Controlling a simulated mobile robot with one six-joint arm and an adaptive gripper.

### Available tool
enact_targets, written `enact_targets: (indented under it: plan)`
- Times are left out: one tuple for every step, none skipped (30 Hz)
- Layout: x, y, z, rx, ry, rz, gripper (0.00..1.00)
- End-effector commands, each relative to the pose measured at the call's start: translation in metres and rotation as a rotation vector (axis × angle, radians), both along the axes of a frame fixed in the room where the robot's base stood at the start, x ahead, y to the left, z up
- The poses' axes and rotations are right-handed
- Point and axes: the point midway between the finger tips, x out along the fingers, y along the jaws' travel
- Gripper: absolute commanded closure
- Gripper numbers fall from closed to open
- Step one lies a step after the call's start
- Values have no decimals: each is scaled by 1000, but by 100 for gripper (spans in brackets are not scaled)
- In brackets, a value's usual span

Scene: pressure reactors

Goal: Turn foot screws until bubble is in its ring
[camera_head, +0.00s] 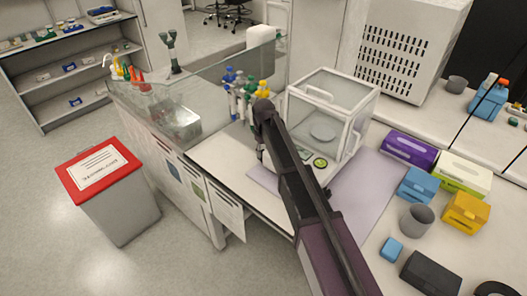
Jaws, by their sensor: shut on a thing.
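The balance (348,98) is a clear, white-framed box with a round pan (323,132) inside. It stands on the bench, left of the large white unit. A round yellow-green level dial (320,162) shows at its front base, beside a small green display (305,155). The bubble is too small to place against its ring. My arm crosses in front of the balance. My gripper (263,158) points down at the balance's front left corner, mostly hidden by my arm. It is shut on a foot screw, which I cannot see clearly.
A rack of coloured pipettes (243,90) stands close behind my gripper. A glass screen (225,75) is at the left. Boxes (410,149), a grey cup (416,220) and a dark case (430,273) crowd the right. A purple mat (368,185) has bare room right of my arm.

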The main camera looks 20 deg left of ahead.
Motion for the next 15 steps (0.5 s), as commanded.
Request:
enact_targets:
  plan:
    - [-1,0,0,0,1,-10,100]
    - [-1,0,0,0,1,-14,100]
    - [-1,0,0,0,1,-17,100]
    - [-1,0,0,0,1,-17,100]
    - [-1,0,0,0,1,-17,100]
    - [-1,0,0,0,1,-17,100]
    - [-1,0,0,0,1,-16,100]
    - [-1,0,0,0,1,-16,100]
    - [-1,0,0,0,1,-16,100]
    - [-1,0,0,0,1,-16,100]
    - [-1,0,0,0,1,-16,48]
    - [-1,0,0,0,1,-15,36]
    - [-1,0,0,0,1,-15,27]
    - [-1,0,0,0,1,-15,22]
    - [-1,0,0,0,1,-15,22]
